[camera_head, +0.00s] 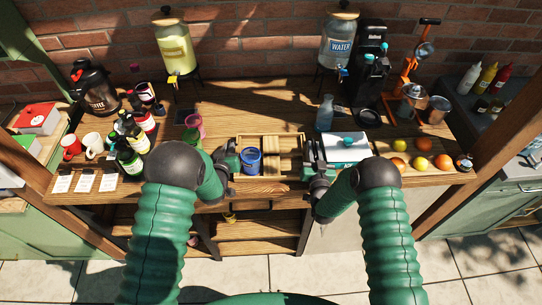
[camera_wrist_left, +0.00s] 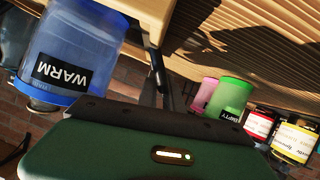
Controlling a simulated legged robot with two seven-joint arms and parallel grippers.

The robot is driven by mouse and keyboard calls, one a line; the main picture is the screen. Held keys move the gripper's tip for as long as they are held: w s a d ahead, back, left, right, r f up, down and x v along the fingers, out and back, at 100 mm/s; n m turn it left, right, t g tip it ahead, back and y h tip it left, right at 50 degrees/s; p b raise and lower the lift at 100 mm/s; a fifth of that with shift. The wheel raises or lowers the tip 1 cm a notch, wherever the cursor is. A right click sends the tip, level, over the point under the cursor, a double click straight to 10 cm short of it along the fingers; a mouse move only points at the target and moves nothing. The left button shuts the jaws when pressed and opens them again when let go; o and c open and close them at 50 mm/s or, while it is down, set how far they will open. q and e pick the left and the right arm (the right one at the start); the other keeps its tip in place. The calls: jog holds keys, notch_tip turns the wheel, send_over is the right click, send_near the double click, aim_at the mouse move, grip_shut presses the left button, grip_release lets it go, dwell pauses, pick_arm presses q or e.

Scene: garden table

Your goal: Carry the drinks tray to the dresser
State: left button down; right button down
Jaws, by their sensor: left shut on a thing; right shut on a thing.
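The wooden drinks tray (camera_head: 268,178) is at the front middle of the wooden counter (camera_head: 238,100), between my two grippers. It holds a blue cup (camera_head: 250,161) at its left and has slatted wooden compartments at its right. In the left wrist view the blue cup (camera_wrist_left: 75,45) is large and carries a WARM label. My left gripper (camera_head: 232,160) is shut on the tray's left end. My right gripper (camera_head: 307,160) is shut on the tray's right end. The fingertips are partly hidden. I cannot tell whether the tray touches the counter.
Pink (camera_head: 194,122) and green (camera_head: 192,138) cups stand left of the tray. Bottles (camera_head: 130,162) and mugs (camera_head: 93,144) stand farther left. A white box (camera_head: 347,148), a glass carafe (camera_head: 325,113) and fruit (camera_head: 421,164) are right. Two dispensers (camera_head: 175,50) (camera_head: 339,42) stand behind. The counter behind the tray is clear.

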jog(key=r+p, duration=0.3)
jog(key=r, duration=0.1)
jog(key=shift+w+d, duration=0.1)
jog(key=shift+d, duration=0.15)
jog(key=shift+r+p, duration=0.35)
jog(key=shift+p, duration=0.1)
jog(key=shift+d+f, duration=0.1)
